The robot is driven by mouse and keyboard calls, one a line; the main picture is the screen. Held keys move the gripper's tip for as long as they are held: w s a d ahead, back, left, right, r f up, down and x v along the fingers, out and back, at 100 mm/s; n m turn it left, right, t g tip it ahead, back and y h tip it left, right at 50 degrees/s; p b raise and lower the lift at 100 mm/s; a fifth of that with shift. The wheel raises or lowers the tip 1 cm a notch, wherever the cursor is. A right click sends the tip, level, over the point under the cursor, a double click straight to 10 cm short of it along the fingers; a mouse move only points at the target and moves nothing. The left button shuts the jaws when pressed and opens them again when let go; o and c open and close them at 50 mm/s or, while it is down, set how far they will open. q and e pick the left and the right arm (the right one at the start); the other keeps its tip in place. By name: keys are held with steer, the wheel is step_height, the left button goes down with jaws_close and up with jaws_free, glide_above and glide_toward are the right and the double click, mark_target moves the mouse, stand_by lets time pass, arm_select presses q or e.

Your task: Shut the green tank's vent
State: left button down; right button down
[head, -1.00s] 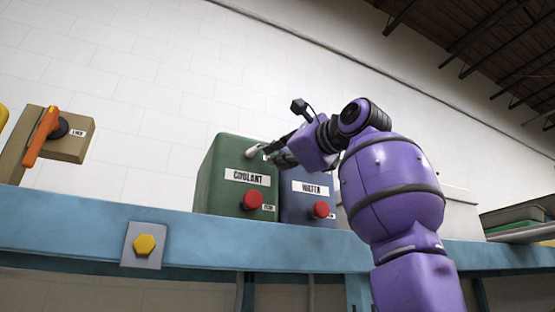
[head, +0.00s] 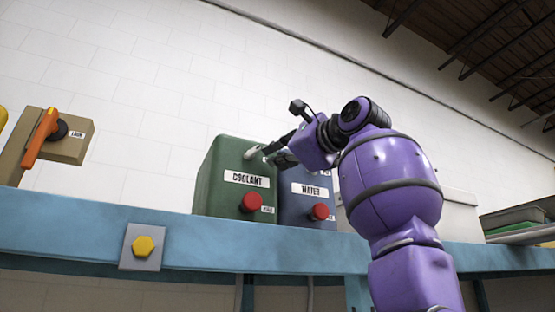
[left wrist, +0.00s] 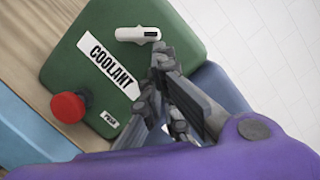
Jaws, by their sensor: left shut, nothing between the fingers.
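The green tank (head: 215,185) labelled COOLANT stands on a blue-edged bench. Its vent is a small white lever (head: 252,153) high on the front face; in the left wrist view the lever (left wrist: 132,34) lies roughly along the label's upper end. A red push button (head: 252,202) sits lower on the same face. My left gripper (head: 269,153) is shut and empty beside the lever, on the side toward the blue tank. In the left wrist view its fingertips (left wrist: 160,55) are close to the lever's end; I cannot tell whether they touch. My right gripper is not in view.
A blue tank (head: 295,208) labelled WATER, with its own red button (head: 320,211), stands close on the right, partly behind my arm. An orange-handled lever box (head: 68,145) is at left. A yellow bolt-like knob (head: 145,246) is on the bench front.

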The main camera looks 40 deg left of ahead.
arm_select(q)
steer(key=shift+r+n, duration=0.35)
steer(key=shift+n, duration=0.35)
stand_by(1.6)
